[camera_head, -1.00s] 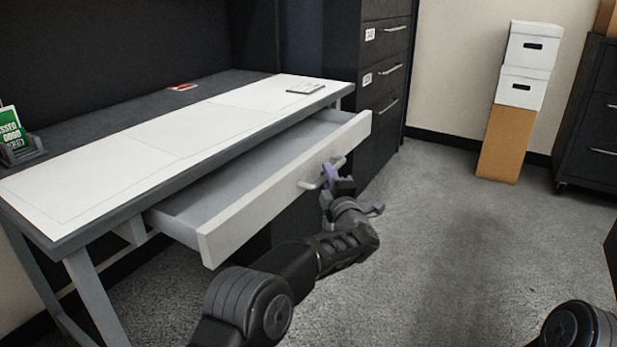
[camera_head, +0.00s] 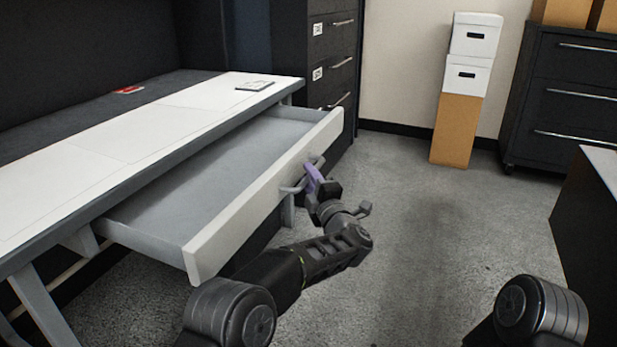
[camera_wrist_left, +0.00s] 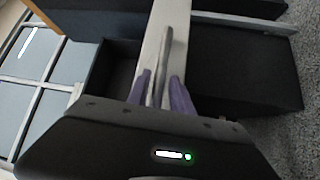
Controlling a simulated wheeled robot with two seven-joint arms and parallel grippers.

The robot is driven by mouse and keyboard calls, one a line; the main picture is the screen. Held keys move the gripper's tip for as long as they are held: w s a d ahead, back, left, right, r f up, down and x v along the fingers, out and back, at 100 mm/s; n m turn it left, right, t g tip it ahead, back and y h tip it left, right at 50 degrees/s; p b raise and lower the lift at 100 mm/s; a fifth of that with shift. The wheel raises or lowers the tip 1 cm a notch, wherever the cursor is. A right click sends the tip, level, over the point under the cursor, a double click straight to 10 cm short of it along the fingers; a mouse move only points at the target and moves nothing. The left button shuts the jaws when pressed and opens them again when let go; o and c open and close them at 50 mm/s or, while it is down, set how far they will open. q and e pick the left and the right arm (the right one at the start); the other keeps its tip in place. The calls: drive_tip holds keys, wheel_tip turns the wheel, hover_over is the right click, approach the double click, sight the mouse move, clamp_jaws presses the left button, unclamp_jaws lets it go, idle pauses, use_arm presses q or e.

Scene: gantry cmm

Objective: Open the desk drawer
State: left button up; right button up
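The desk drawer (camera_head: 262,197) has a pale front and stands well out from under the white-topped desk (camera_head: 130,133). Its grey inside shows and looks empty. A bar handle (camera_head: 290,189) is on its front; the bar also shows in the left wrist view (camera_wrist_left: 166,50). My left gripper (camera_head: 314,178) is at this handle. In the left wrist view its purple fingers (camera_wrist_left: 160,92) lie on both sides of the bar, close against it. My right gripper is out of view; only part of my right arm shows at lower right.
A dark cabinet (camera_head: 322,55) stands just beyond the desk's far end. White boxes (camera_head: 470,55) on a brown box (camera_head: 454,130) stand by the wall. Another dark drawer cabinet (camera_head: 570,100) is at right. The carpet in the middle is clear.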

use_arm(q)
drive_tip(key=shift+o, duration=0.8)
drive_tip(key=shift+s+r, duration=0.1)
drive_tip(key=shift+s+d, duration=0.15)
drive_tip(key=shift+s, duration=0.1)
drive_tip(key=p+v, duration=0.1)
drive_tip(key=v, duration=0.6)
drive_tip(key=shift+p, duration=0.4)
